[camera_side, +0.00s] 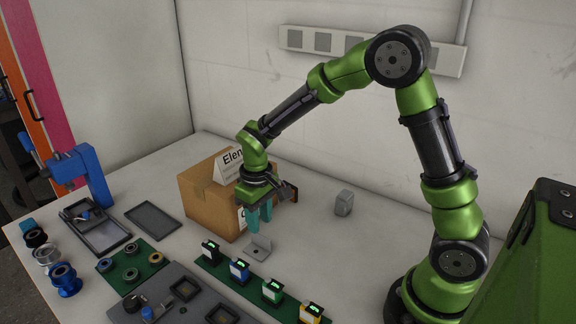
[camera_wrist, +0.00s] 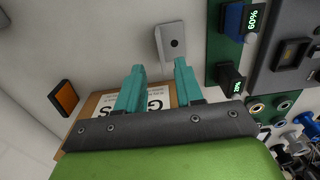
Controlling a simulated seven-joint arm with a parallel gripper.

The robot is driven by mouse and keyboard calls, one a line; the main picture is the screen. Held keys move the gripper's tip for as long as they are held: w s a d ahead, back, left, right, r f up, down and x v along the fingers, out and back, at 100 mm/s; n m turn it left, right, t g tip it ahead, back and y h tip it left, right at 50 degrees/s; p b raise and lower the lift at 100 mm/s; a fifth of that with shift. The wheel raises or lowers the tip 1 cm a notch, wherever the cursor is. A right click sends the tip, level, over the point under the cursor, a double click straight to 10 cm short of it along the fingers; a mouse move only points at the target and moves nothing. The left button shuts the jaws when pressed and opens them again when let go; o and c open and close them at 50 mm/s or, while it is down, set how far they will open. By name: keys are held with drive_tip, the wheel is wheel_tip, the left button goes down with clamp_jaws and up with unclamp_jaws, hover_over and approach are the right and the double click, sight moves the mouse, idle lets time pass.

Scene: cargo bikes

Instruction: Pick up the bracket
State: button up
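The bracket (camera_side: 258,247) is a small light grey angled plate with a hole, lying on the white table in front of the cardboard box. In the wrist view the bracket (camera_wrist: 171,42) shows just past my fingertips, nearer the right finger. My gripper (camera_side: 260,220) has two teal fingers pointing down, above and close to the bracket. In the wrist view my gripper (camera_wrist: 160,66) is open, with an empty gap between the fingers. Contact between fingertips and bracket is not visible.
The cardboard box (camera_side: 204,210) with a white sign (camera_side: 228,167) stands right behind my gripper. A green strip (camera_side: 238,283) with several small lit devices lies in front of the bracket. A grey block (camera_side: 344,203) sits to the right, with clear table around it.

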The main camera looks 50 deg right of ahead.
sight(257, 246)
wheel_tip(257, 246, down, 4)
drive_tip(key=shift+s+a+f, duration=0.1)
drive_tip(key=shift+f, duration=0.15)
drive_tip(key=shift+c, duration=0.3)
clamp_jaws()
